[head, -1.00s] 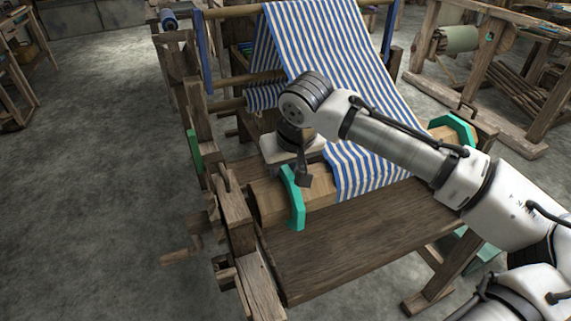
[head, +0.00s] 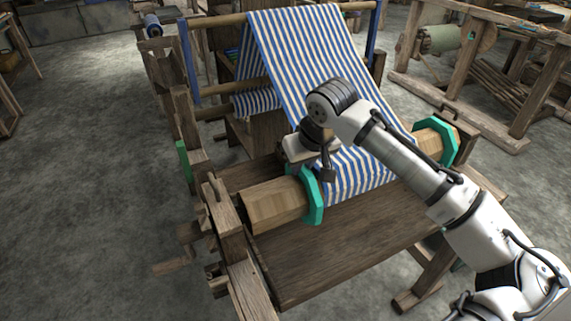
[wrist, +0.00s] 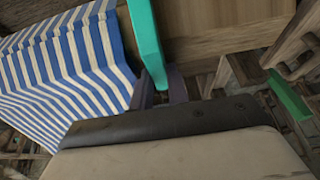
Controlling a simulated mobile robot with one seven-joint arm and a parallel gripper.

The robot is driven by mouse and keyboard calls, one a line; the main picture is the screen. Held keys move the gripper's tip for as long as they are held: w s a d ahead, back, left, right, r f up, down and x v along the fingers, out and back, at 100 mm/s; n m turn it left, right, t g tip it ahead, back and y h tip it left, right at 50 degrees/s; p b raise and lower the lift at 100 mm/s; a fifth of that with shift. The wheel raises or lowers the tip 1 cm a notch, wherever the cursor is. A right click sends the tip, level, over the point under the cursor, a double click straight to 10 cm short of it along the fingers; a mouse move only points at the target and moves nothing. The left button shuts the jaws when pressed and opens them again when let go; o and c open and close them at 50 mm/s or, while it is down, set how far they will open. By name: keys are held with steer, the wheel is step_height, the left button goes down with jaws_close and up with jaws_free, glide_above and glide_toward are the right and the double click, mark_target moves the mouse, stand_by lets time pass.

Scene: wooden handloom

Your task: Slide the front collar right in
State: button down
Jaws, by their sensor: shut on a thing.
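The wooden front beam (head: 272,206) carries a green collar (head: 314,198) around it, left of centre in the head view. This collar stands at the left edge of the striped cloth (head: 352,168), close against it. A second green collar (head: 448,143) sits around the beam's right end, right of the cloth. My gripper (wrist: 163,88) is shut on the rim of the left-hand collar, which also shows in the wrist view (wrist: 146,40). In the head view my wrist hides the fingertips and the collar's top.
Bare beam lies left of the held collar, up to the wooden side frame (head: 229,225). A broad plank (head: 345,245) lies in front of the beam. My arm crosses above the cloth. Another wooden frame (head: 490,85) stands at the right.

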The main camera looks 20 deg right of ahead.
steer(key=shift+d, duration=0.4)
steer(key=c, duration=1.4)
jaws_free()
steer(key=shift+d, duration=0.15)
steer(key=shift+o, duration=0.2)
steer(key=shift+r, duration=0.15)
steer(key=v, duration=1.3)
steer(key=shift+s+r, duration=0.2)
steer(key=shift+s, duration=0.05)
